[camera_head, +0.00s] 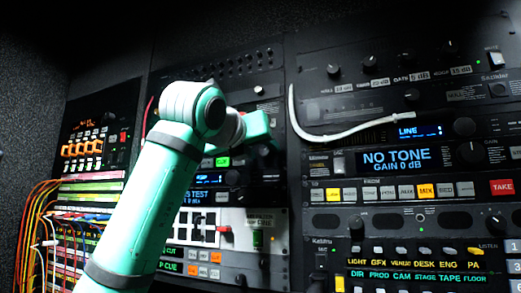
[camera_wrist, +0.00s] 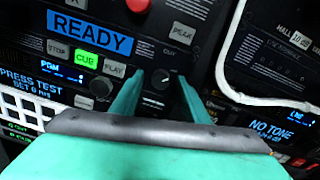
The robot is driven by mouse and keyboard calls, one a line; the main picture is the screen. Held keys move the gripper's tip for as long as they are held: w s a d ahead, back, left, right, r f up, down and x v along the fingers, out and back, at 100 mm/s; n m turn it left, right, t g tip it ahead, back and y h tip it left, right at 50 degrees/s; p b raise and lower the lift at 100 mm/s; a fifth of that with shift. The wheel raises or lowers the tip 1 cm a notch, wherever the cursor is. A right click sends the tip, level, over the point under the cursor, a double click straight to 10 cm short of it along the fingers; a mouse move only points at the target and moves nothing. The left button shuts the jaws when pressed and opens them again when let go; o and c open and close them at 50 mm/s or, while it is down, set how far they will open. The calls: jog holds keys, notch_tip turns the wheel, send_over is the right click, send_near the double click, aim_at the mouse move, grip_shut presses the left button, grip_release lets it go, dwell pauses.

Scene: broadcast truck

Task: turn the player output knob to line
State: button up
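The player panel shows a blue READY display (camera_wrist: 88,32) and STOP, CUE and PLAY buttons, with CUE (camera_wrist: 88,60) lit green. The player output knob (camera_wrist: 161,77) is a small dark round knob below an OUT label, right of PLAY. A short light mark shows on it, but I cannot read its setting. In the wrist view my gripper (camera_wrist: 158,88) is open, with one teal finger to the left of the knob and one to the right. I cannot tell whether they touch it. In the head view my arm and wrist hide most of the player.
A white cable (camera_head: 345,134) hangs over the panel to the right; it also shows in the wrist view (camera_wrist: 225,70). Patch cables (camera_head: 40,215) hang at the far left.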

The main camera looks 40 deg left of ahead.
jog(key=v, duration=1.1)
jog(key=shift+w, duration=0.1)
dwell(0.4)
